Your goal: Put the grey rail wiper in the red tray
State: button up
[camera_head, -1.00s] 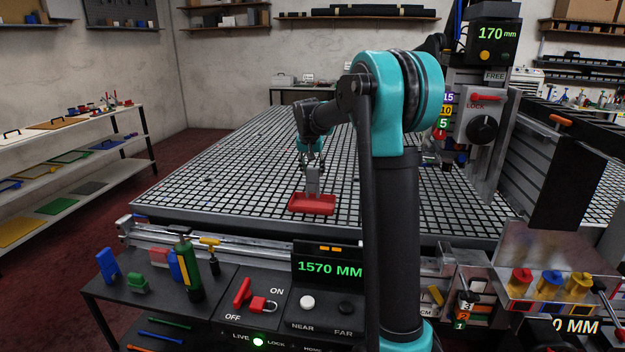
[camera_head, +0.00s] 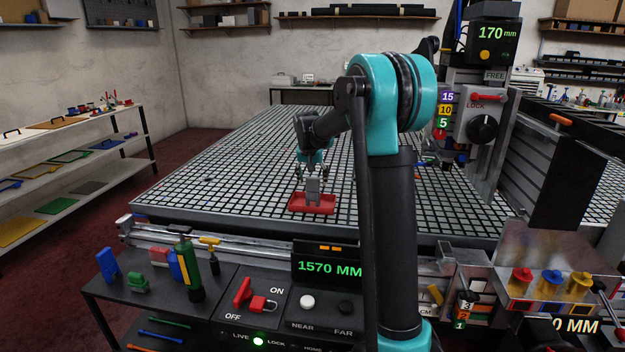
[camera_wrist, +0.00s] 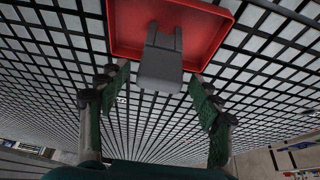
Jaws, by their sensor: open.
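The grey rail wiper (camera_head: 313,188) is in the red tray (camera_head: 298,208), on the grid table. In the wrist view the grey wiper (camera_wrist: 160,70) overlaps the near rim of the red tray (camera_wrist: 125,25), with its two-pronged end over the tray floor. Whether it lies flat or leans on the rim I cannot tell. My gripper (camera_head: 312,170) is just above the wiper. In the wrist view my gripper's green-padded fingers (camera_wrist: 160,88) are spread on either side of the wiper, with gaps, and hold nothing.
The grid table (camera_head: 230,170) is mostly clear around the tray. A control panel (camera_head: 300,300) with a red lever and a padlock stands in front. A machine column (camera_head: 485,130) with a lock lever stands at the right.

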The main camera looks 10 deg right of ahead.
jog(key=shift+r, duration=0.15)
jog(key=v, duration=1.2)
jog(key=s+d+f+n, duration=0.1)
jog(key=s+d+f, duration=0.1)
jog(key=s+f, duration=0.6)
jog(key=s+d+f+n+y, duration=0.1)
jog(key=s+d+f, duration=0.1)
jog(key=s+f, duration=0.7)
jog(key=s+d+f+n, duration=0.1)
jog(key=s+f, duration=0.7)
jog(key=s, duration=1.2)
jog(key=shift+d+f+n, duration=0.3)
jog(key=shift+d, duration=0.25)
jog(key=shift+s+f, duration=0.1)
jog(key=shift+s, duration=0.05)
jog(key=shift+a, duration=0.15)
